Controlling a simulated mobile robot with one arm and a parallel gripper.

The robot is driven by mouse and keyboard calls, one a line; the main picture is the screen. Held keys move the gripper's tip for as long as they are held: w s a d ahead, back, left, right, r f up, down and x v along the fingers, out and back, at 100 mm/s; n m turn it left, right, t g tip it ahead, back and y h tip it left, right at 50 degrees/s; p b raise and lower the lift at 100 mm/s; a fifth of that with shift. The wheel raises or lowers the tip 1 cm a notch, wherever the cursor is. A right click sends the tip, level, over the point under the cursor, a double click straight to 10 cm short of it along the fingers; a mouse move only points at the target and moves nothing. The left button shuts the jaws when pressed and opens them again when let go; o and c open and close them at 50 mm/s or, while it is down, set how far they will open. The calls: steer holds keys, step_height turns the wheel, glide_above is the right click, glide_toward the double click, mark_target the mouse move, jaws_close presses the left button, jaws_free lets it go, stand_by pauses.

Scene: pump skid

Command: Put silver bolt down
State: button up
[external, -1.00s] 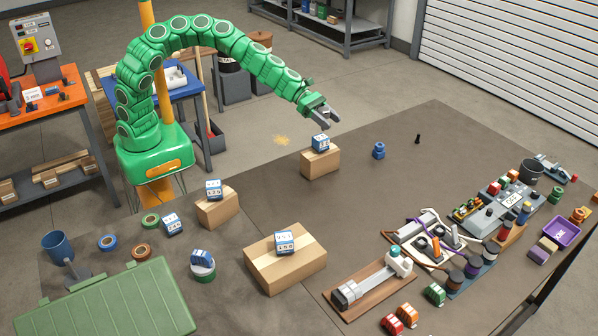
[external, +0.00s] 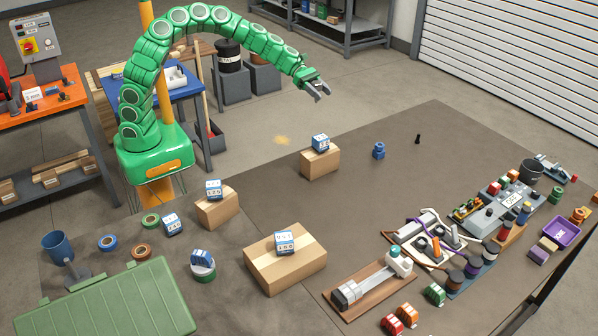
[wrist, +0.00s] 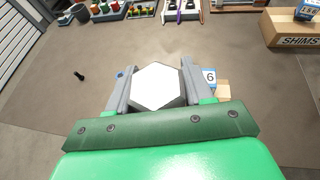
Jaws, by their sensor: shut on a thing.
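My gripper (external: 317,89) is raised in the air beyond the far edge of the table (external: 400,125), up and slightly left of the small cardboard box with a blue-and-white block on it. In the wrist view my gripper (wrist: 156,76) has its jaws shut on the silver bolt (wrist: 158,87). The bolt's pale hexagonal head faces the camera and hides whatever is below it. In the external view the bolt is too small to tell from the grey jaws.
A small cardboard box (external: 320,164) carries a blue-and-white block (external: 321,142). A blue spool-like piece (external: 378,151) and a small black peg (external: 418,139) stand to its right. The mat around them is clear. Pump parts (external: 440,240) crowd the right side.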

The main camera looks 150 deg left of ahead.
steer(key=s, duration=0.2)
steer(key=shift+s+a+r, duration=0.15)
steer(key=shift+s+a, duration=0.15)
steer(key=shift+a, duration=0.1)
step_height(320, 180, down, 11)
steer(key=shift+w+a+f, duration=1.25)
steer(key=shift+a+f, duration=0.3)
steer(key=shift+a, duration=0.3)
steer(key=shift+w+a+f, duration=1.25)
steer(key=shift+a+f, duration=0.3)
steer(key=shift+a, duration=0.25)
steer(key=shift+w+a+f, duration=1.25)
steer(key=shift+a+f, duration=0.3)
steer(key=shift+a, duration=0.3)
steer(key=shift+w+a+f, duration=0.15)
steer(key=shift+w+f, duration=0.05)
steer(key=shift+f, duration=1.7)
